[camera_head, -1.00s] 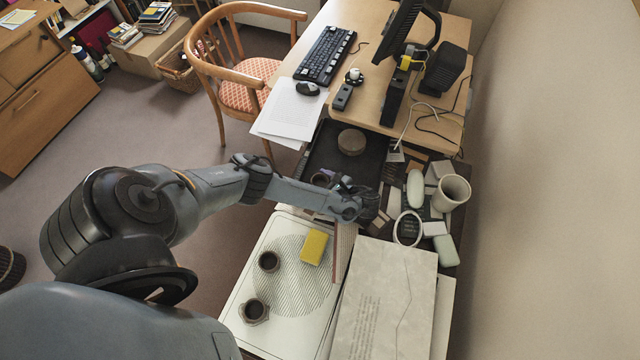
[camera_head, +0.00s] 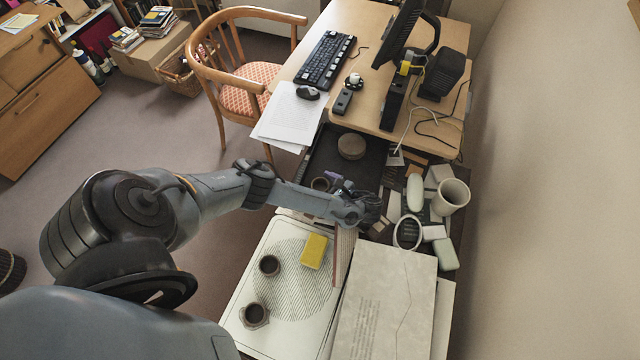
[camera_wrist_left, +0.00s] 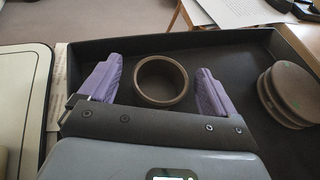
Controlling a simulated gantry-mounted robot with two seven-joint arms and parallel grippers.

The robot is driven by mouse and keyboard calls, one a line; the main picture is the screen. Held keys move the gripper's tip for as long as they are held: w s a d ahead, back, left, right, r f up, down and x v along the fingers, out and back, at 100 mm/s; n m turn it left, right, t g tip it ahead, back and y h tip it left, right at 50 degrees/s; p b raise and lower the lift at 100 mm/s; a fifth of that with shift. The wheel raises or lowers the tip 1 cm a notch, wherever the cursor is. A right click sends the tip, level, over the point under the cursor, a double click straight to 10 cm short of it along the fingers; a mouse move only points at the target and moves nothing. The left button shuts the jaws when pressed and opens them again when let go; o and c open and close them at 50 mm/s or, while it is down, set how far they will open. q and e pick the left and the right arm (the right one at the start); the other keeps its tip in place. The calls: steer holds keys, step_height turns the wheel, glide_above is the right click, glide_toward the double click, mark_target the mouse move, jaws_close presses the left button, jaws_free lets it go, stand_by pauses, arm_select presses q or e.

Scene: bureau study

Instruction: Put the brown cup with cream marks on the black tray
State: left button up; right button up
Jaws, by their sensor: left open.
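A brown cup (camera_head: 320,184) stands upright on the black tray (camera_head: 318,159); it also shows in the left wrist view (camera_wrist_left: 161,81). No cream marks can be made out on it from these angles. My left gripper (camera_head: 337,181) is over the near part of the tray. In the left wrist view its purple fingers (camera_wrist_left: 158,75) are open, one on each side of the cup, with gaps visible between fingers and cup. My right gripper is not in view.
A round brown object (camera_head: 351,146) sits at the tray's far side. Two dark cups (camera_head: 269,264) (camera_head: 255,314) and a yellow block (camera_head: 314,250) lie on the white board (camera_head: 238,305). A white mug (camera_head: 451,195) and small items crowd the right; a desk stands beyond.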

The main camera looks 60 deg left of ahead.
arm_select(q)
steer(key=p+v, duration=0.4)
steer(key=v, duration=0.6)
steer(key=shift+a+r, duration=0.1)
steer(key=shift+w+d+r+p, duration=0.15)
steer(key=shift+w+d+p, duration=0.15)
steer(key=shift+d, duration=0.3)
